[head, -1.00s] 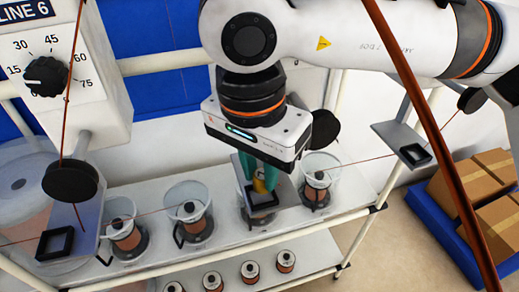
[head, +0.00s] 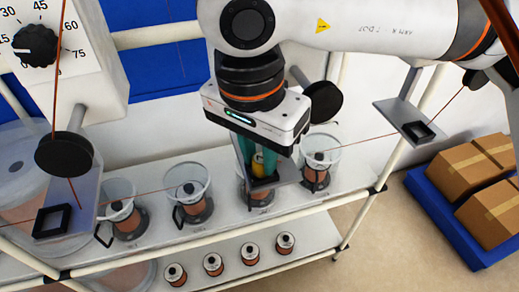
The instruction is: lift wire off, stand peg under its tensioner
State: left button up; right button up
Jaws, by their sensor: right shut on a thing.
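My right gripper (head: 257,162) is shut on a yellow peg (head: 258,164), its teal fingers pointing down. The peg is just above or in the black square socket (head: 264,182) on the middle bracket; the fingers hide its lower end, so I cannot tell whether it is seated. The black tensioner disc (head: 314,102) of this station is behind the gripper. A thin copper wire (head: 150,192) runs from the left bracket towards the middle one and shows again on the right. My left gripper is not in view.
Left and right brackets carry empty black square sockets (head: 38,222) (head: 430,133). Clear bowls with copper spools (head: 189,187) stand on the white shelf; several spools (head: 213,263) line the lower shelf. Cardboard boxes (head: 465,172) sit on a blue pallet (head: 425,203) at right, beside open floor.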

dwell(0.4)
jog(key=o, duration=1.1)
jog(key=shift+c, duration=0.2)
